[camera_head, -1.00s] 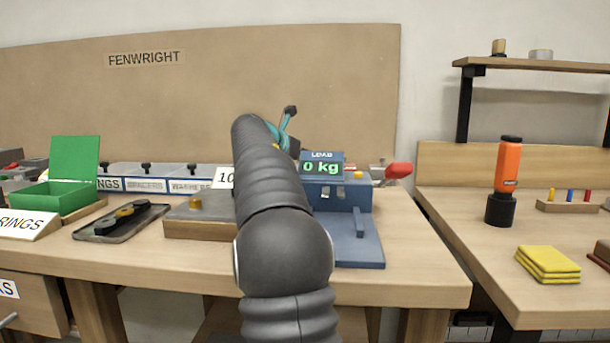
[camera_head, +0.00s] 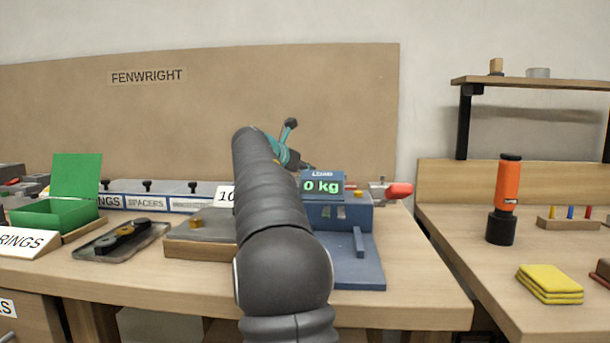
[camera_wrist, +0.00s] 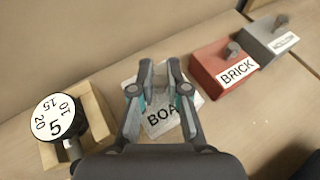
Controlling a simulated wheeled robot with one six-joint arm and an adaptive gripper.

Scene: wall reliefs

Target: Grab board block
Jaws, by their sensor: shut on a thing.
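The board block, a pale grey block with a white label reading "BOA" (camera_wrist: 162,116), is in the middle of the wrist view, partly covered by my fingers. My gripper (camera_wrist: 161,78) is over it, with its two fingers on either side of the block's upper part, shut on it. I cannot tell whether the block is clear of the surface below. In the head view my arm hides the block, and only part of my gripper (camera_head: 287,145) shows above the bench.
In the wrist view, a red BRICK block (camera_wrist: 222,68) and a grey block (camera_wrist: 277,38) stand to the right. A numbered dial (camera_wrist: 58,117) on a wooden holder is at left. In the head view, a blue load gauge (camera_head: 322,185) reads 0 kg beside my arm.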

